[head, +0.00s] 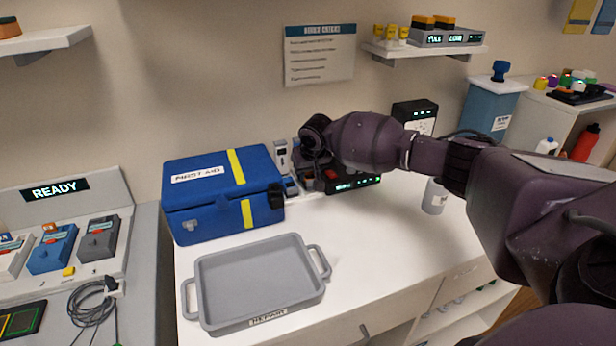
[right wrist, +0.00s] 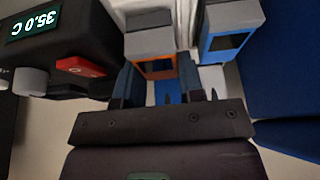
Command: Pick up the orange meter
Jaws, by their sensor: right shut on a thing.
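The orange meter (right wrist: 156,67) has a grey top and an orange-framed dark screen. In the right wrist view it sits between the two fingers of my right gripper (right wrist: 158,88), which is shut on it. A similar blue meter (right wrist: 231,32) stands just to its right, apart from the fingers. In the head view my right arm reaches in from the right, down to the meters behind the blue first aid box (head: 215,190); the arm hides the orange meter and most of the gripper there. My left gripper is not in view.
A black device (right wrist: 52,35) reading 35.0 C, with a red switch, is close on the left in the wrist view. A grey tray (head: 255,280) lies empty at the front of the white counter. The counter's centre is clear.

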